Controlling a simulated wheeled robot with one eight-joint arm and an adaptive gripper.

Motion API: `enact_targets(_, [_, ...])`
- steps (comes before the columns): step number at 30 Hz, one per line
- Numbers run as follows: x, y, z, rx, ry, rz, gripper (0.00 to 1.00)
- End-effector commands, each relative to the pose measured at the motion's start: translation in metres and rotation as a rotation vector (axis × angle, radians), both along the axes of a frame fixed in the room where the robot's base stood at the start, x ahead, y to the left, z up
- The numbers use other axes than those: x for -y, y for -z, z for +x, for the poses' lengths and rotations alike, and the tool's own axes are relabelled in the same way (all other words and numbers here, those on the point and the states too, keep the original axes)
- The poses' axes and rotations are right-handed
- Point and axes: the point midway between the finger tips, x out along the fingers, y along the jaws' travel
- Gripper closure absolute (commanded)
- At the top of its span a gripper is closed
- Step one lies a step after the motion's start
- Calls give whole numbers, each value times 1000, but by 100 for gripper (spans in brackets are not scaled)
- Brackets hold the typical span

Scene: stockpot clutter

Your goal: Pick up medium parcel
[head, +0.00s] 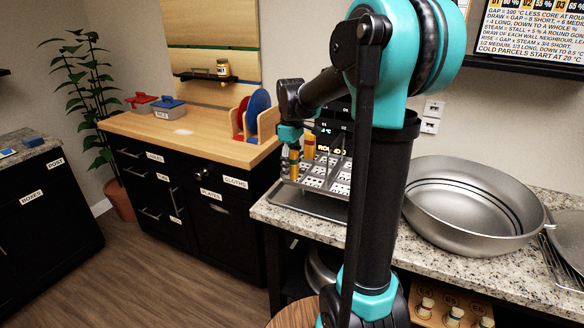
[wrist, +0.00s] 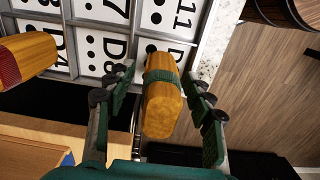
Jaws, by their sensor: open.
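A yellow-orange parcel with a green band (wrist: 163,102) stands between the fingers of my gripper (wrist: 160,82) in the wrist view. The fingers are open, with a gap on each side of the parcel. A second parcel, yellow with a red end (wrist: 25,57), is at the left edge of the wrist view. No label shows which parcel is medium. In the head view my gripper (head: 290,134) is over the near left part of the grid tray (head: 322,165), and a yellow parcel (head: 294,168) shows just below it. My arm hides part of the tray.
The grid's cells carry dots and labels such as D7 and D8 (wrist: 116,50). A large steel pan (head: 470,205) stands on the granite counter to the right. A wooden rack with red and blue discs (head: 258,112) stands on the wooden counter at left.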

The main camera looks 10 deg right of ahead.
Motion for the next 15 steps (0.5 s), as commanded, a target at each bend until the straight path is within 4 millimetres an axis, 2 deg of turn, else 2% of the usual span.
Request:
enact_targets(3, [0,0,0,0,0,0,50])
enact_targets(15, [0,0,0,0,0,0,99])
